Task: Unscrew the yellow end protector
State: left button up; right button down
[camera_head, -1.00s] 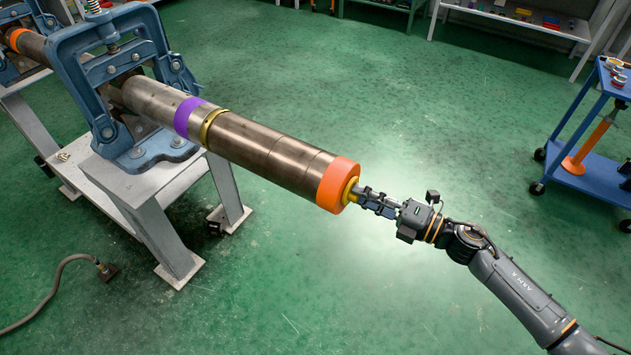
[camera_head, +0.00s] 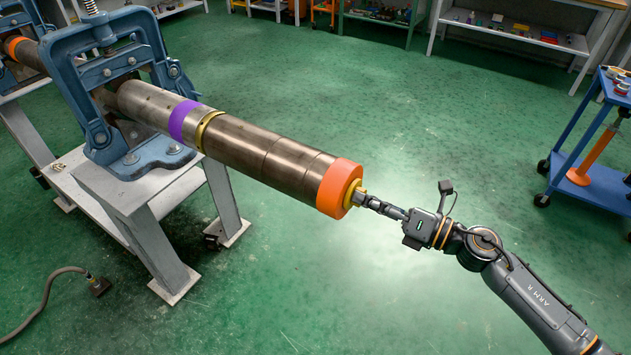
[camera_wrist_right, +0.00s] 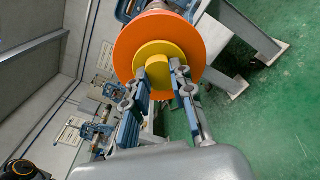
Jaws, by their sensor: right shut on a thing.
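The yellow end protector (camera_head: 357,196) sits in the orange ring (camera_head: 339,187) at the near end of a long steel pipe (camera_head: 265,155). In the right wrist view the protector (camera_wrist_right: 147,52) shows as a yellow disc with a raised centre knob, inside the orange ring (camera_wrist_right: 130,38). My right gripper (camera_head: 364,200) is at the end of the pipe, its fingers shut on the protector's centre knob. In the wrist view its two fingers (camera_wrist_right: 168,75) lie on either side of the knob. My left gripper is not in view.
A blue pipe vise (camera_head: 130,90) on a grey stand (camera_head: 160,225) holds the pipe, which carries a purple band (camera_head: 182,119). A hose (camera_head: 45,295) lies on the floor at left. A blue cart (camera_head: 590,185) stands at right. The green floor between is clear.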

pick_arm(q)
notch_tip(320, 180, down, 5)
jog(key=b, duration=0.4)
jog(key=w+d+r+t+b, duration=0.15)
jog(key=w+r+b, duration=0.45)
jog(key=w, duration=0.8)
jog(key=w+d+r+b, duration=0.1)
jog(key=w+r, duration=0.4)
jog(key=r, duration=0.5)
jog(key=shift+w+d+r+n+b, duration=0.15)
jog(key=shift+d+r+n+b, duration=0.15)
pick_arm(e)
jog(key=n, duration=1.2)
jog(key=shift+r, duration=0.1)
